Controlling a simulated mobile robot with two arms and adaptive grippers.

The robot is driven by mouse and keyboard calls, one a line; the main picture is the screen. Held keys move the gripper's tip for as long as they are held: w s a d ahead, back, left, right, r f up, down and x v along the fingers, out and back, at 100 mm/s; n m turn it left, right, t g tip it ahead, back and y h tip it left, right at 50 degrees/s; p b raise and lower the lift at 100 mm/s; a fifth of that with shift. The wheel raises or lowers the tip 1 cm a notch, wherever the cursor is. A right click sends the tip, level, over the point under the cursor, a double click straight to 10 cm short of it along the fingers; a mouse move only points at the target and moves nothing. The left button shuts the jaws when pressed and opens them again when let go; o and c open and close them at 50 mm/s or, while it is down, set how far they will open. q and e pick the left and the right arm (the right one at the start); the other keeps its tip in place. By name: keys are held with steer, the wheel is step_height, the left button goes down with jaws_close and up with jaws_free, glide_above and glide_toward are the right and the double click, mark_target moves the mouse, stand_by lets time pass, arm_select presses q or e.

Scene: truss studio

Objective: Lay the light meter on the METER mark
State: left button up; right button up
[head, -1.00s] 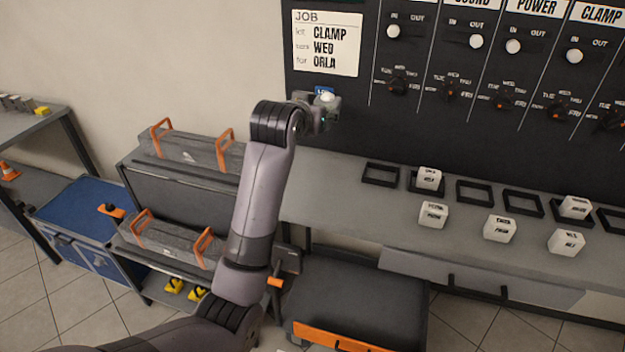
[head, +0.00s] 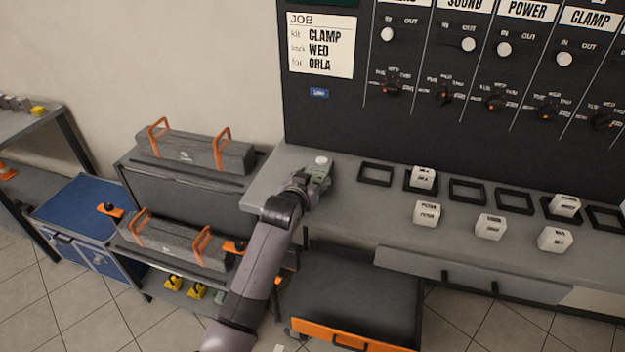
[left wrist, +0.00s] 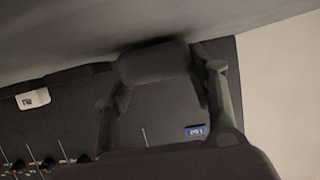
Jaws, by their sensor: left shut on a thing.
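The light meter (head: 321,160) is a small thing with a white dome on top. It is at the left end of the grey bench (head: 350,212), in my left gripper (head: 315,178). That gripper is shut on it, low at the bench top; I cannot tell whether the meter touches the surface. In the left wrist view the meter shows as a dark rounded block (left wrist: 153,62) between the two fingers (left wrist: 160,100). No METER mark can be read; the gripper and arm cover part of the bench there. My right gripper is not in view.
Black frames (head: 376,174) and several white lettered blocks (head: 427,213) stand to the right on the bench. A dark panel (head: 330,125) with switches and dials rises behind. An open drawer (head: 365,295) juts out below. Grey cases with orange handles (head: 195,150) stand left.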

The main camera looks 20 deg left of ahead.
arm_select(q)
steer(key=shift+f, duration=0.2)
steer(key=shift+f, duration=0.15)
steer(key=o, duration=1.2)
steer(key=shift+o, duration=0.2)
